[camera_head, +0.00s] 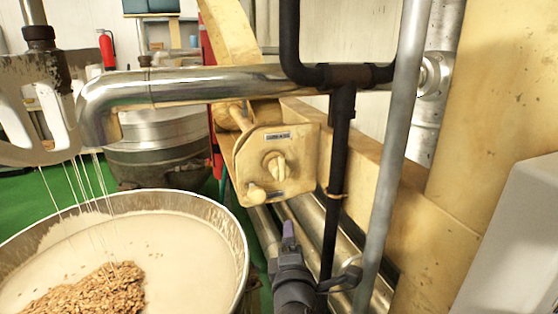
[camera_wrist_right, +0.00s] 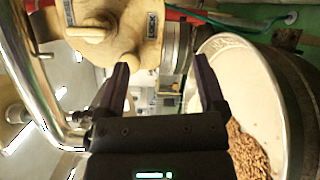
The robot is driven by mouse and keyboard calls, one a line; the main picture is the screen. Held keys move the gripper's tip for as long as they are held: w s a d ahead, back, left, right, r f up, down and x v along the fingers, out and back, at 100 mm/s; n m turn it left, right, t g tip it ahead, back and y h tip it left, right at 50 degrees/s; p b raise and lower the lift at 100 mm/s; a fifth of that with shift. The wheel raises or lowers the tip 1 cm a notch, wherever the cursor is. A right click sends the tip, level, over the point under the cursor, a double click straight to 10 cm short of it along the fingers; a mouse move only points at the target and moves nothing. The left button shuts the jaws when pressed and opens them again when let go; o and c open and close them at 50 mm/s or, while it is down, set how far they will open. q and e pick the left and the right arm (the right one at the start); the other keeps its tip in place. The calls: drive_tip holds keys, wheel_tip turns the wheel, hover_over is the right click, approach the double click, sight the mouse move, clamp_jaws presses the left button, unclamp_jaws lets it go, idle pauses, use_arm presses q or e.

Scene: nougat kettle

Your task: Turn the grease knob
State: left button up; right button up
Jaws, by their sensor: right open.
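The grease knob (camera_head: 276,166) is a cream, winged knob on the front of a cream box (camera_head: 304,150) with a small label plate above it. In the right wrist view a cream knob (camera_wrist_right: 88,35) shows at the upper left on the box face, turned sideways, near a "LOCK" marking. My right gripper (camera_head: 289,230) is below the box in the head view, apart from the knob. In the right wrist view its two dark fingers (camera_wrist_right: 158,65) are spread with nothing between them; the knob lies beyond and left of them. My left gripper is not in view.
A rounded stub (camera_head: 255,192) sticks out at the box's lower left. A large kettle (camera_head: 243,240) of pale mix and nuts stands at the left. A black pipe (camera_head: 338,140) and a grey pole (camera_head: 398,130) rise right of the box. A shiny pipe (camera_head: 190,85) crosses above.

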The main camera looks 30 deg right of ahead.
sight(280, 177)
drive_tip(key=w+d+r+n+t, duration=0.1)
drive_tip(key=w+r+n, duration=0.1)
drive_tip(key=w+r, duration=0.1)
drive_tip(key=w+d+r+n+t, duration=0.1)
drive_tip(key=w+d+r+n, duration=0.1)
drive_tip(key=w, duration=0.3)
drive_tip(key=w+d+r+n+t+h, duration=0.1)
drive_tip(key=w+r+n, duration=0.1)
drive_tip(key=w+r, duration=0.2)
drive_tip(key=shift+w+d+r+n+b, duration=0.1)
drive_tip(key=shift+d+r+n+b, duration=0.2)
drive_tip(key=shift+b, duration=0.1)
drive_tip(key=shift+f, duration=0.1)
clamp_jaws()
